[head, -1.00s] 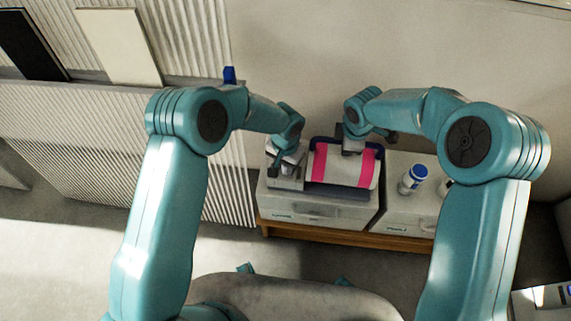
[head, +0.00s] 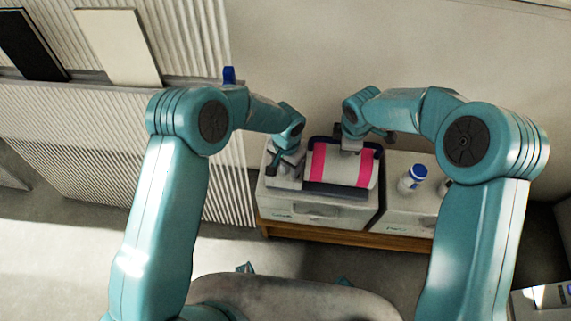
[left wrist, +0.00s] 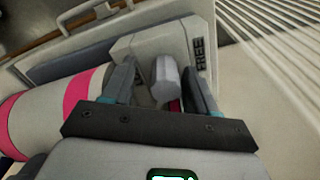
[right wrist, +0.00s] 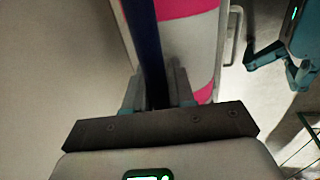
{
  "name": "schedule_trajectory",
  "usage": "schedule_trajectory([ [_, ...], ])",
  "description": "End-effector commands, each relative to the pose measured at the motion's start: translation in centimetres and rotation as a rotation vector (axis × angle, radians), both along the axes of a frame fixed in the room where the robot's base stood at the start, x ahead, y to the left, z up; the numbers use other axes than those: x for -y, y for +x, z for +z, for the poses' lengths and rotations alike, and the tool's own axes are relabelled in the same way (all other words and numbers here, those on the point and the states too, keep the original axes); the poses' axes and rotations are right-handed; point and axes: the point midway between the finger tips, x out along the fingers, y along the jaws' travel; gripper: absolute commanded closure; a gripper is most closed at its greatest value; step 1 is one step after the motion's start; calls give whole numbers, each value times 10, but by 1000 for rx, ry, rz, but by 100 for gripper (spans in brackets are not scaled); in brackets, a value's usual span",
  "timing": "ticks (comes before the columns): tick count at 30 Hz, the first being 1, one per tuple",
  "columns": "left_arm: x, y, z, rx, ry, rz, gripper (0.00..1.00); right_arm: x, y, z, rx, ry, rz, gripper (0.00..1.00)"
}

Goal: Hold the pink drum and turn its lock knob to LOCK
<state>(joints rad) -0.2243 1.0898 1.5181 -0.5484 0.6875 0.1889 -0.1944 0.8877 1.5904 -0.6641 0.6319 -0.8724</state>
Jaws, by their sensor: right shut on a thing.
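The drum (head: 341,169) is pale with two pink bands and lies on its side in a grey unit. It also shows in the left wrist view (left wrist: 38,120) and right wrist view (right wrist: 190,50). My right gripper (right wrist: 158,88) is shut on the dark blue bar (right wrist: 147,40) along the drum's back. The pale grey lock knob (left wrist: 165,82) stands beside the drum's end, near a FREE label (left wrist: 200,53). My left gripper (left wrist: 162,85) is open around the knob, with gaps on both sides. In the head view my left gripper (head: 287,158) hides the knob. No LOCK label is readable.
The unit (head: 318,212) stands on a wooden-edged table (head: 330,236). A second pale unit (head: 398,205) to the right carries a blue-capped white bottle (head: 412,178). A corrugated panel (head: 120,140) and a pale wall stand behind.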

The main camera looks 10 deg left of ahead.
Motion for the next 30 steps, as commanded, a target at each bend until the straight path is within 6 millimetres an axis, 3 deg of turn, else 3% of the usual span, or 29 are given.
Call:
schedule_trajectory([
  [8, 0, 1, 6, 3, -1, 1, 45, 0, -1, -1, -5, -4, 5, 100],
  [21, 0, 1, 97, 5, -1, 0, 45, 2, -1, -1, -5, -7, 3, 100],
  [30, 0, 0, 120, 0, 0, 1, 45, 3, -1, 0, -4, -8, 3, 100],
])
